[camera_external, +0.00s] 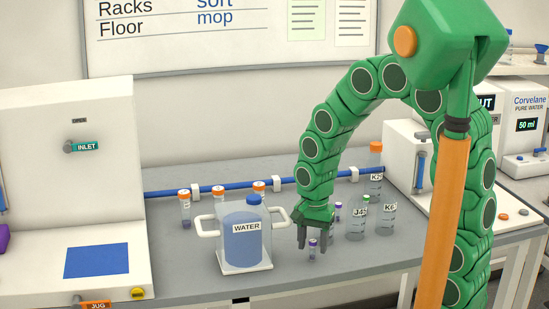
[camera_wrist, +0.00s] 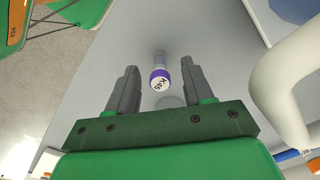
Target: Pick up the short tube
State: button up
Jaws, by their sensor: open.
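A short tube (camera_external: 312,250) with a purple cap stands on the grey bench, just below my gripper (camera_external: 313,246). In the wrist view the short tube (camera_wrist: 160,77) shows its white cap top, marked K45, with a purple rim. It lies between the two fingers of my gripper (camera_wrist: 161,75), a little beyond the tips, and no contact is visible. My gripper is open and empty, pointing down. Another small purple-capped tube (camera_external: 338,211) stands behind my gripper, partly hidden.
A water jug (camera_external: 243,240) with white handles stands close to the left of my gripper. Labelled vessels J4 (camera_external: 357,222) and K6 (camera_external: 386,219) stand to the right. Orange-capped tubes (camera_external: 185,210) stand along a blue rail behind. The bench's front edge is near.

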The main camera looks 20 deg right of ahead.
aim_at(306, 227)
jog(key=shift+f, duration=1.25)
grip_shut()
jog(key=shift+r, duration=0.1)
notch_tip(306, 227, up, 10)
jog(key=shift+f, duration=0.1)
